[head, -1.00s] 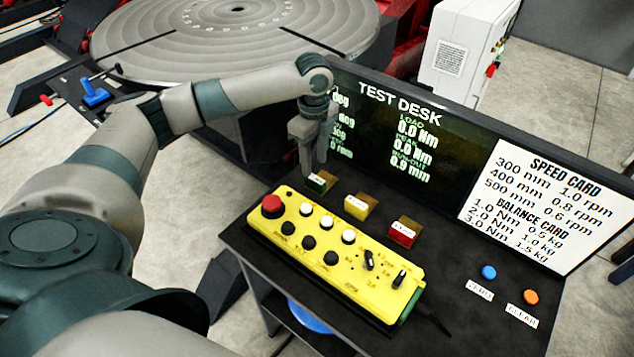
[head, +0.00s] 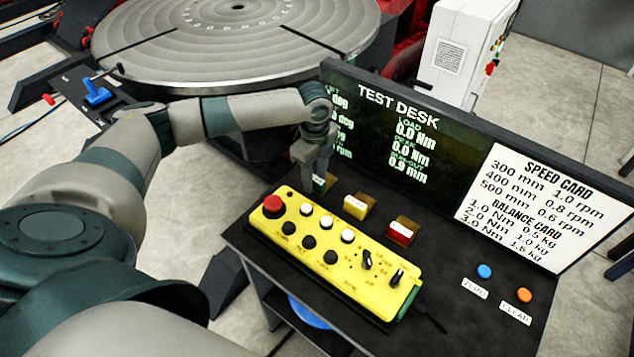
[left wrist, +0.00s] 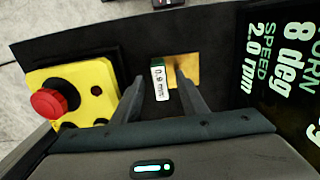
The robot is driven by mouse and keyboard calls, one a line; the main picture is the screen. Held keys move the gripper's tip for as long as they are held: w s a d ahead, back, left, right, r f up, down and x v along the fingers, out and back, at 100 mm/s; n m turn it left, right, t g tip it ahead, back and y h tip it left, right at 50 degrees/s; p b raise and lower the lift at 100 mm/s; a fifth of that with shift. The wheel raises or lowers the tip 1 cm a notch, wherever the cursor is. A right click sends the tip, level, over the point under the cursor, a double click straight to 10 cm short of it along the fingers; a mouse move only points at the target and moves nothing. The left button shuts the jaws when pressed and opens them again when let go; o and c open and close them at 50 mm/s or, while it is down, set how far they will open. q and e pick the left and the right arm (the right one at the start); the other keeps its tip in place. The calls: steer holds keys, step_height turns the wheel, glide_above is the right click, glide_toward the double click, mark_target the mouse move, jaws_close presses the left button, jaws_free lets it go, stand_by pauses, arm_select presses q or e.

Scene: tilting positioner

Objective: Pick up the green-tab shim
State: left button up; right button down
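The green-tab shim (head: 325,184) stands at the left end of a row of three shims on the desk, partly hidden behind my left gripper (head: 312,178). In the left wrist view the shim (left wrist: 158,84) shows its dark green tab and a white label reading 0.9 mm. My left gripper (left wrist: 159,80) is open, with one finger on each side of the shim and a visible gap to the left finger. The right finger is close to it; contact cannot be told. A brass piece (left wrist: 188,68) lies beside it. My right gripper is not in view.
A yellow-tab shim (head: 356,206) and a red-tab shim (head: 402,231) stand to the right. A yellow control box (head: 335,255) with a red button (head: 273,206) lies in front. The test desk screen (head: 400,125) rises close behind.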

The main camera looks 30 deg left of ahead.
mark_target(316, 178)
arm_select(q)
jaws_close()
steer(key=shift+r, duration=0.15)
steer(key=shift+w+r+b, duration=0.1)
steer(key=shift+r+b, duration=0.35)
steer(key=shift+r, duration=0.15)
step_height(316, 178, up, 2)
steer(key=shift+r+b, duration=0.25)
steer(key=shift+b, duration=0.35)
steer(key=d+r+b, duration=0.3)
steer(key=d+r, duration=0.4)
steer(key=d, duration=0.4)
steer(key=shift+d, duration=0.35)
